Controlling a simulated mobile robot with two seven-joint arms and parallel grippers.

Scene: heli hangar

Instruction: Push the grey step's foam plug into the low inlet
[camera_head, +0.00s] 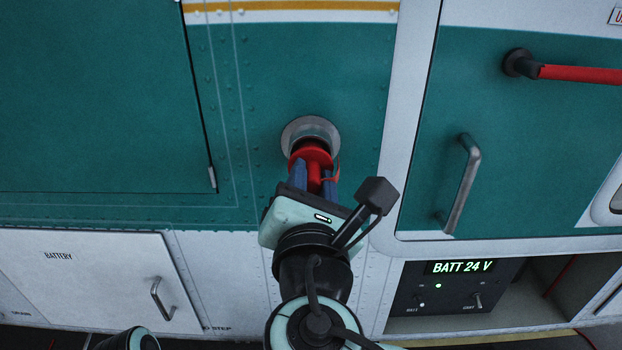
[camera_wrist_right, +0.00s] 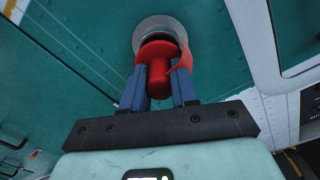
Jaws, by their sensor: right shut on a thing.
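A red plug (camera_head: 311,158) with a round flange, a stem and a red strap is held at the mouth of a round grey metal inlet (camera_head: 299,126) in the teal panel. My right gripper (camera_head: 313,181) is shut on the plug's stem, its blue fingers on either side. In the right wrist view the plug (camera_wrist_right: 157,72) covers the lower part of the inlet's ring (camera_wrist_right: 155,27). The inlet's inside is mostly hidden, and I cannot tell how far the plug is in. My left gripper is out of view, and no grey step shows.
A silver door handle (camera_head: 460,185) and a red bar (camera_head: 580,74) stick out on the right. A battery panel (camera_head: 95,275) with a handle is at lower left, and a lit "BATT 24 V" box (camera_head: 455,287) at lower right. The teal skin around the inlet is clear.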

